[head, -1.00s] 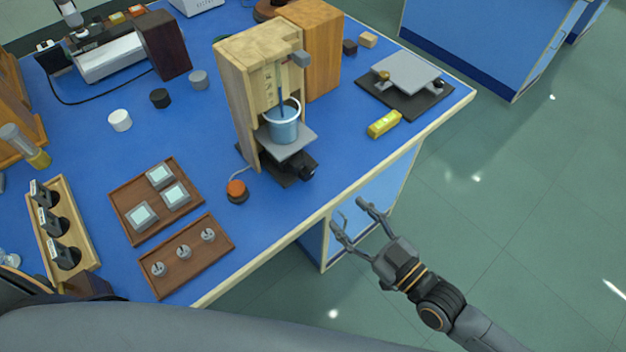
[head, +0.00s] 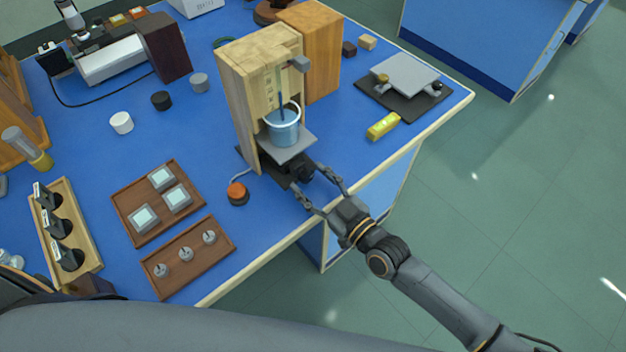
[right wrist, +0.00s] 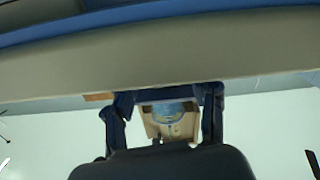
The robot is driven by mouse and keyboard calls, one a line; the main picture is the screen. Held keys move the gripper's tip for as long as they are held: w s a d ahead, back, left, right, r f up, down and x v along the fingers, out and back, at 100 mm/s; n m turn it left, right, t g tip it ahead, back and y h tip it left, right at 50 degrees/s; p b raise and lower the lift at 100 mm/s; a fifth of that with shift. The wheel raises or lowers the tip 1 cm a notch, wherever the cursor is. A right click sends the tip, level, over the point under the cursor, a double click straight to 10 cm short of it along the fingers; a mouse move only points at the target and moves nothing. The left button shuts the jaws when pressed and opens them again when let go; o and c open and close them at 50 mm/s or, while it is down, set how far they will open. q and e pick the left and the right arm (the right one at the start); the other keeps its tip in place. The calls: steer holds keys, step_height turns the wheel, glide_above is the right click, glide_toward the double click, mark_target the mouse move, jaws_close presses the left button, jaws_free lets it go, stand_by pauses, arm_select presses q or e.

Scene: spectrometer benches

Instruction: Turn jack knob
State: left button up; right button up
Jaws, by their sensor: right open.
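The jack is a small lift with a grey plate (head: 297,153) on top and a black knob (head: 303,173) at its front, near the bench's edge. A blue beaker (head: 284,128) stands on the plate, inside a wooden stand (head: 238,105). My right gripper (head: 308,178) is open, with its two fingertips reaching to either side of the knob; whether they touch it I cannot tell. In the right wrist view the open fingers (right wrist: 162,125) show dark, with the wooden stand and a blue shape between them; the knob is not clear there. My left gripper is not in view.
An orange button (head: 237,192) sits left of the jack. A yellow block (head: 383,126) and a black-based device (head: 428,101) lie to the right. Two brown trays, one of them in front (head: 160,288), hold small parts at left. Open floor lies right of the bench.

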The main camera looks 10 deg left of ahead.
steer(key=c, duration=1.2)
steer(key=shift+o, duration=0.2)
steer(key=shift+m, duration=0.3)
steer(key=m+b, duration=0.1)
steer(key=m, duration=0.3)
steer(key=shift+m, duration=0.3)
steer(key=shift+m+b, duration=0.65)
steer(key=shift+m, duration=1.85)
steer(key=o, duration=1.2)
steer(key=shift+c, duration=0.2)
